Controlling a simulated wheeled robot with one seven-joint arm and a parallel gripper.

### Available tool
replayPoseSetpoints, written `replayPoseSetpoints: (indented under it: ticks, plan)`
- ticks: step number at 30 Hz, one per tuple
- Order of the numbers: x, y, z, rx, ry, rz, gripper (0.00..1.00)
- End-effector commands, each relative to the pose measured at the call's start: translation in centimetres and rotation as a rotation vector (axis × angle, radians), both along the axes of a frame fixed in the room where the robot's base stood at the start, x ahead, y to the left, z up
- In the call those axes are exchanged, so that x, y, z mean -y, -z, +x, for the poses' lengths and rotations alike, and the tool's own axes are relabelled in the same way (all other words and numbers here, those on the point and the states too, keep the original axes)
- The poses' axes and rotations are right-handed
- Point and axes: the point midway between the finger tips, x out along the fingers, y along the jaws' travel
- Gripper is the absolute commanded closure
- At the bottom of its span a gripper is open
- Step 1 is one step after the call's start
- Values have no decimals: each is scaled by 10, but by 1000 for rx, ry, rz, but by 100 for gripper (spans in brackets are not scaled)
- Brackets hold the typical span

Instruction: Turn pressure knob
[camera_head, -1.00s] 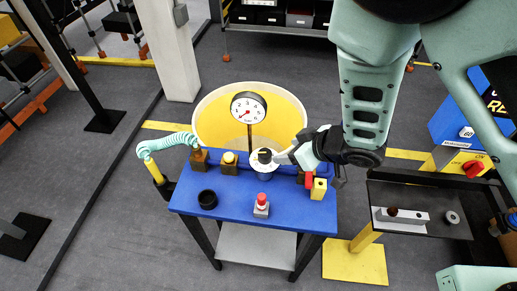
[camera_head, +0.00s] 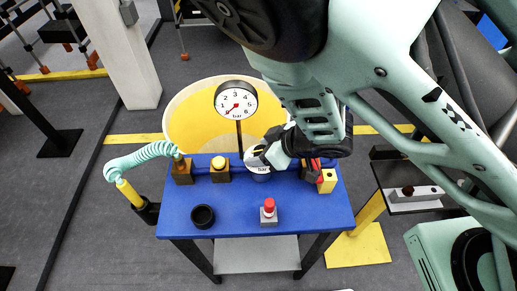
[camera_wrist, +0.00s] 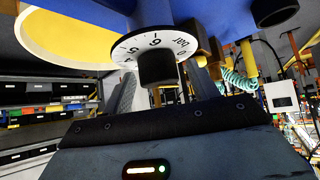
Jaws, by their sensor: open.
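The pressure knob is a black cylinder on a white dial ring with numbers and "bar". In the wrist view the knob (camera_wrist: 157,66) sits ahead of my gripper (camera_wrist: 165,88), roughly between its two grey fingers, which stand apart. Contact cannot be told. In the head view the white dial ring (camera_head: 258,171) shows below my gripper (camera_head: 266,155), which comes in from the right and hides much of the knob. The round white gauge (camera_head: 236,99) stands behind, its red needle pointing to the lower left.
The blue table (camera_head: 235,220) also carries a red button (camera_head: 269,207), a black ring (camera_head: 203,216), a yellow button block (camera_head: 219,168) and a red-and-yellow valve (camera_head: 326,181) close right of my gripper. A coiled hose (camera_head: 140,160) hangs at the left.

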Motion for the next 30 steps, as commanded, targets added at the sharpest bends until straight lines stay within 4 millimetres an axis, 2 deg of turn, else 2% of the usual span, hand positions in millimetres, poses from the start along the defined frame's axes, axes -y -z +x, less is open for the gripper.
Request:
replayPoseSetpoints:
  ticks: [3, 6, 8, 20, 30]
  plan:
    - [0, 0, 0, 0, 0, 0, 44]
    - [0, 0, 0, 0, 0, 0, 72]
    - [0, 0, 0, 0, 0, 0, 86]
    - [1, -1, 1, -1, -61, 2, 86]
    - [1, -3, 2, 0, -294, 2, 86]
